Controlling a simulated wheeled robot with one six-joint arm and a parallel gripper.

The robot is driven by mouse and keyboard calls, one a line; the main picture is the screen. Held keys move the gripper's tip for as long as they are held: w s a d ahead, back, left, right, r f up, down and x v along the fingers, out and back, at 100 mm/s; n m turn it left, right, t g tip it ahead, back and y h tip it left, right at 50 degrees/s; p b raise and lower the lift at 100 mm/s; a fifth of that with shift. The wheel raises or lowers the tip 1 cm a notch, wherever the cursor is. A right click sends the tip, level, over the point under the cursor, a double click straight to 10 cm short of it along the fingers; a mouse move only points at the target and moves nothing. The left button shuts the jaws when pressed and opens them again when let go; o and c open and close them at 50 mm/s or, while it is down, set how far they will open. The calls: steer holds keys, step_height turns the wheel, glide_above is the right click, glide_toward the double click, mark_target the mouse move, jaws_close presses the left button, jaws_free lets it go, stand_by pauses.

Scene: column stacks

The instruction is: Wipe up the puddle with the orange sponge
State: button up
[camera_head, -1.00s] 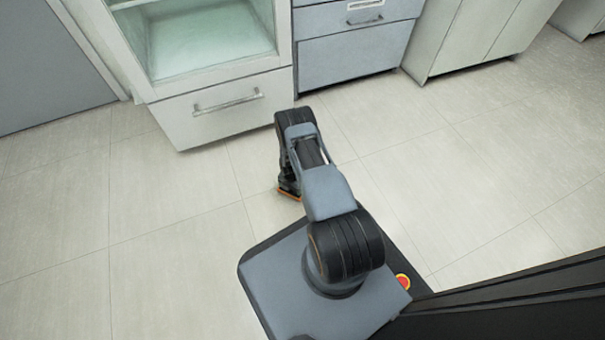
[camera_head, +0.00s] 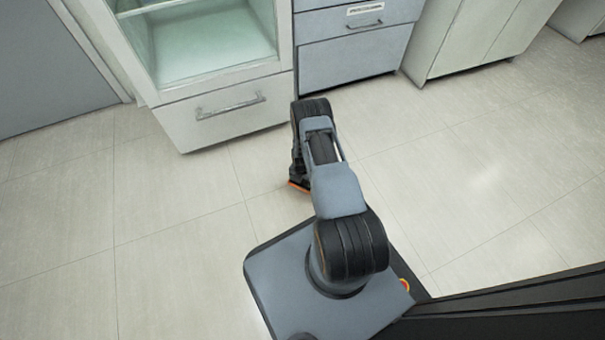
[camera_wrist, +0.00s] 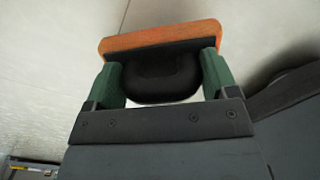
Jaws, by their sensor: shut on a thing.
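The orange sponge (camera_wrist: 162,38) has a black backing and a black rounded grip. My gripper (camera_wrist: 162,82) is shut on that grip, one green finger on each side, in the wrist view. In the head view only an orange edge of the sponge (camera_head: 298,186) shows, low at the floor beside my arm. My arm hides the rest of it and most of the gripper. I cannot tell whether the sponge touches the floor. No puddle can be made out on the visible floor.
A glass-fronted cabinet with a lower drawer (camera_head: 228,112) stands ahead, with a grey drawer unit (camera_head: 352,62) to its right and a pale cabinet (camera_head: 470,40) further right. The tiled floor (camera_head: 150,240) is clear on both sides.

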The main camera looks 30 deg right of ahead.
steer(key=shift+r+p, duration=0.75)
steer(key=shift+r, duration=0.75)
